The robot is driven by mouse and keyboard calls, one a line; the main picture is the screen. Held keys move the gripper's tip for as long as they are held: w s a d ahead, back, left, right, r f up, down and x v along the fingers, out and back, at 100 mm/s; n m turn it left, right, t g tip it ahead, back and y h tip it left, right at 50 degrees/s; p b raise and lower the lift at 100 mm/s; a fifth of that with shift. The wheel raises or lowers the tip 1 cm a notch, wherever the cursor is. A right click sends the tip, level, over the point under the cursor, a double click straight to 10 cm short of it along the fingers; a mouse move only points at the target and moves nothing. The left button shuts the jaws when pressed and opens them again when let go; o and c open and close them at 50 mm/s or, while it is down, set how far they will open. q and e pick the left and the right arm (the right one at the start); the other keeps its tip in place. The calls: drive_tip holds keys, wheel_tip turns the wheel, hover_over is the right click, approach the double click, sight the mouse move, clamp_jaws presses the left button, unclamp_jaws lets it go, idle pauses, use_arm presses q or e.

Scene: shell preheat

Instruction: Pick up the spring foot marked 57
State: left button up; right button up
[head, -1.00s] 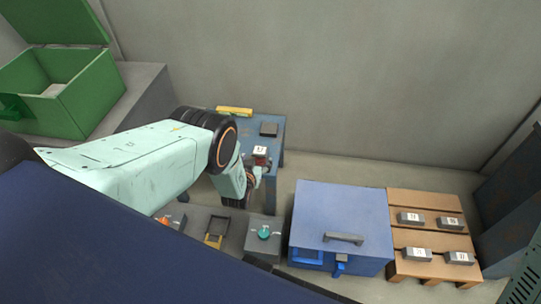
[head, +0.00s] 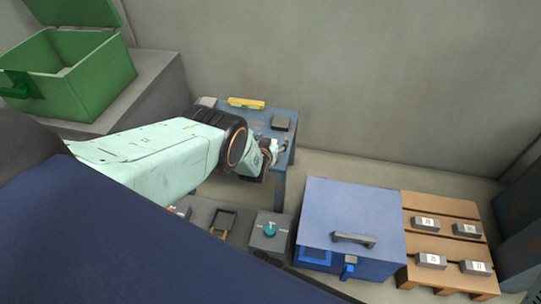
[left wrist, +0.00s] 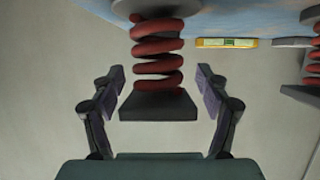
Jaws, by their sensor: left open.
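A spring foot (left wrist: 158,55) with a red coil and a dark square plate stands in the middle of the left wrist view. Its plate lies between the two fingers of my left gripper (left wrist: 160,95), with a gap visible on each side. The gripper is open. No number shows on this foot, so I cannot tell whether it is the one marked 57. In the head view my left gripper (head: 281,147) is over the blue table (head: 230,115) and hides part of it. Another spring foot (left wrist: 312,70) is cut off at the right edge of the wrist view.
A yellow level (head: 246,103) and a dark block (head: 281,124) lie on the table. A blue box (head: 352,210) and a wooden pallet (head: 425,197) with several labelled grey blocks are at right. A green open bin (head: 85,75) stands at left.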

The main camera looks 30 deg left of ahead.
use_arm(q)
drive_tip(key=shift+w+f, duration=0.1)
drive_tip(key=shift+w, duration=0.35)
clamp_jaws()
idle(0.7)
idle(0.5)
